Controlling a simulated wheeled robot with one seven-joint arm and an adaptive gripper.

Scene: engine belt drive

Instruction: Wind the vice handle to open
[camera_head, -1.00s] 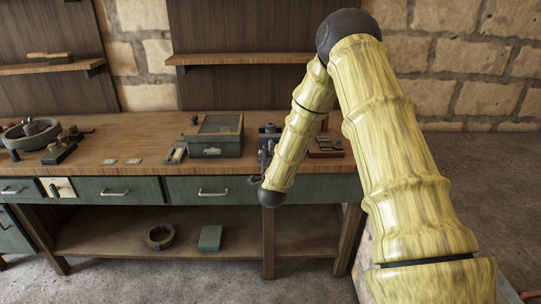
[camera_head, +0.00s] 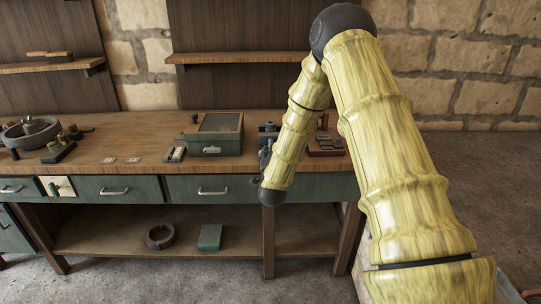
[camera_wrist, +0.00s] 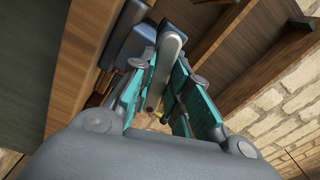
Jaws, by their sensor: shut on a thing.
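The vice (camera_head: 268,132) is a blue-grey body at the bench's front edge in the head view, partly hidden by my forearm. Its body (camera_wrist: 122,32) also shows in the wrist view, tilted, at upper left. The vice handle (camera_wrist: 168,60) is a grey bar with a rounded end, lying between my fingers. My gripper (camera_wrist: 163,88) has teal-padded fingers on both sides of this bar and is shut on it. In the head view the gripper is mostly hidden behind my forearm. How far the vice jaws stand apart cannot be told.
The wooden bench (camera_head: 150,132) has a green lidded box (camera_head: 215,138) left of the vice and a reddish tray (camera_head: 326,146) right of it. Green drawers (camera_head: 213,189) lie below the bench top. A lower shelf (camera_head: 120,238) holds a ring and a green block.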

